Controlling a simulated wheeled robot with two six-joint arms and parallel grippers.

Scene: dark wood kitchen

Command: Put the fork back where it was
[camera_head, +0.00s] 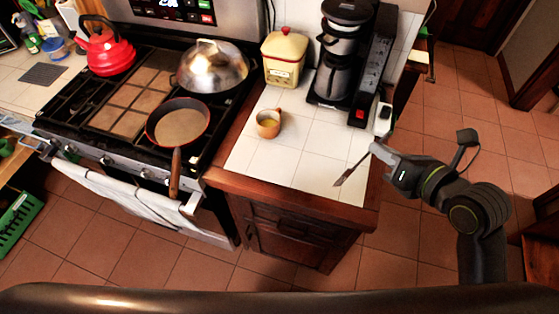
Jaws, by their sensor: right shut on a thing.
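My right gripper (376,149) comes in from the right and is shut on a thin, dark utensil, the fork (350,171). The fork points down and to the left over the front right part of the white tiled counter (320,172). Its far end is small and dark, so I cannot make out tines. I cannot tell whether it touches the tiles. The held end is hidden by the gripper. My left gripper is not in view.
An orange cup (268,124), a yellow canister (284,57) and a black coffee maker (341,55) stand on the counter. Left is the stove with a red kettle (105,52), a frying pan (179,125) and a lidded pan (213,67). The counter's front right is otherwise clear.

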